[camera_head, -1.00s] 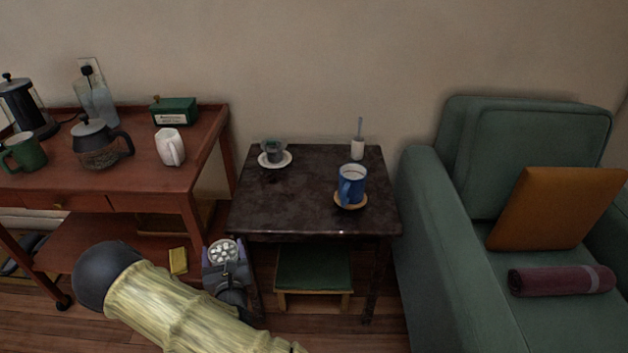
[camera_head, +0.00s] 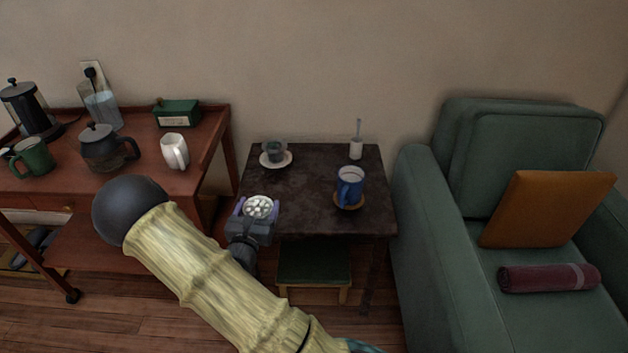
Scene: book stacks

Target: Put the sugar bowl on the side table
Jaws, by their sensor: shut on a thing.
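The sugar bowl (camera_head: 259,206) is a small round bowl with white cubes in it. My gripper (camera_head: 257,212) is shut on it, with purple-edged fingers at its sides. The bowl is over or in front of the front left corner of the dark side table (camera_head: 308,195); I cannot tell if it touches the top. My arm covers part of the floor and cart to the left.
On the side table are a glass cup on a white saucer (camera_head: 277,160), a blue mug (camera_head: 349,187) on a wooden coaster, and a small white holder (camera_head: 356,150). The table's middle is clear. A green stool (camera_head: 314,263) is underneath, a red-brown cart (camera_head: 80,185) left, a green armchair (camera_head: 440,220) right.

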